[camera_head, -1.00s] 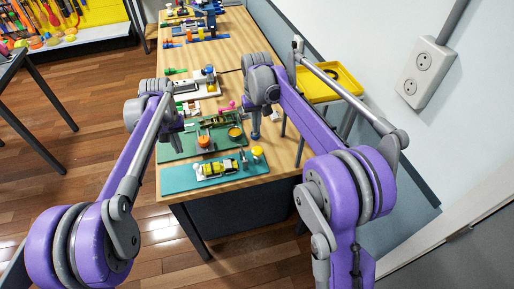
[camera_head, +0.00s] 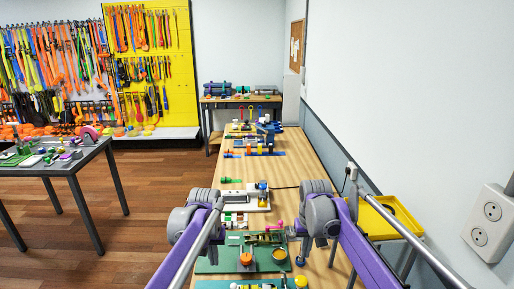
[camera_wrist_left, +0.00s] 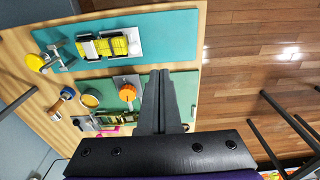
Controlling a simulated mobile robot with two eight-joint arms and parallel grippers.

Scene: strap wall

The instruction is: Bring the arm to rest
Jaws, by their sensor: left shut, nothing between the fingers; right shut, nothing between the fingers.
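My left gripper (camera_head: 184,238) is shut and empty, at the left edge of the wooden table (camera_head: 290,163). In the left wrist view its dark fingers (camera_wrist_left: 160,80) are closed together and overlap the green mat (camera_wrist_left: 180,88). My right gripper (camera_head: 304,250) is shut and empty, above the table near the right side of the green mat (camera_head: 210,264). Both purple and grey arms reach forward from the bottom of the head view. Neither gripper visibly holds anything.
The green mat carries an orange knob (camera_head: 246,259) and a round tin (camera_head: 279,254). A teal mat (camera_wrist_left: 130,22) with a yellow-black piece (camera_wrist_left: 103,46) lies nearer. A yellow tray (camera_head: 390,222) is at right, by the wall. A second table (camera_head: 75,165) stands left; floor between is clear.

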